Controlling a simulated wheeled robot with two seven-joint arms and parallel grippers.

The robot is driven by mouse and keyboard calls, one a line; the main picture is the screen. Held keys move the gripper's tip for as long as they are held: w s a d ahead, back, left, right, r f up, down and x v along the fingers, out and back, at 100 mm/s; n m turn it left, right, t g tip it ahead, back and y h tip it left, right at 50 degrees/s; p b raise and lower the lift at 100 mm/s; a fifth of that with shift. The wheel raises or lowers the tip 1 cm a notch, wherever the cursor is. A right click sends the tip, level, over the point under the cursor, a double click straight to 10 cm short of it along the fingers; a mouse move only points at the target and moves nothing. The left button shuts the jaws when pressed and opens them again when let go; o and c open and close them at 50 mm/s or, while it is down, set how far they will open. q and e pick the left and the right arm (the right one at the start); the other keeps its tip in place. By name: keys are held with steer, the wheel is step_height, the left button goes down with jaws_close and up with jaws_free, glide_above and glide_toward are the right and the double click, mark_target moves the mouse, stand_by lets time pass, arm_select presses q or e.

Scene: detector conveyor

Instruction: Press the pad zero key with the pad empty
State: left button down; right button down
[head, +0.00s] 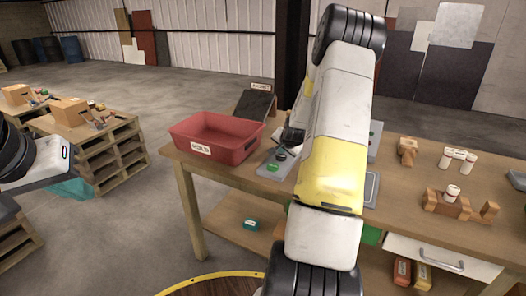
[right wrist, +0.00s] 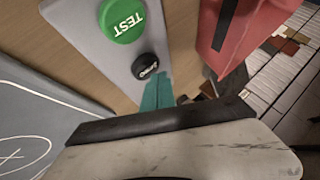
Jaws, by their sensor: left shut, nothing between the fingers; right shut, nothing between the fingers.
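A grey panel (right wrist: 85,25) in the right wrist view carries a green TEST button (right wrist: 122,19) and a small black key (right wrist: 146,67) whose label I cannot read surely. In the head view the green button (head: 272,167) and black key (head: 281,154) show just left of my right arm. The grey pad (right wrist: 40,120) with white markings is bare where it shows; my arm hides part of it in the head view (head: 371,190). My right gripper (right wrist: 156,88) is shut and empty, its teal tips close by the black key; contact is unclear. My left gripper (head: 72,190) is shut, away from the table.
A red bin (head: 187,134) stands left of the panel, and a dark sloped board (head: 254,105) is behind it. Wooden holders (head: 446,204) and white cylinders (head: 458,156) stand on the table's right part.

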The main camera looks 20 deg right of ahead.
mark_target(282, 157)
steer(key=shift+r, duration=0.25)
steer(key=shift+r, duration=2.4)
steer(key=s+a+r+n+g+y, duration=0.1)
steer(key=s+a+r+n, duration=0.2)
steer(key=s+a+r, duration=0.4)
steer(key=s+a+r+n+y, duration=0.1)
steer(key=s+a+r+n, duration=0.25)
steer(key=a+r, duration=0.5)
steer(key=s+a+r+n+g+y, duration=0.1)
steer(key=s+a+n, duration=0.2)
steer(key=s, duration=0.9)
steer(key=s+a+r+n+y, duration=0.1)
steer(key=s+a+n, duration=0.2)
steer(key=s+a, duration=0.6)
steer(key=s, duration=0.3)
steer(key=shift+r+g, duration=0.35)
steer(key=shift+g, duration=0.05)
steer(key=shift+d, duration=0.1)
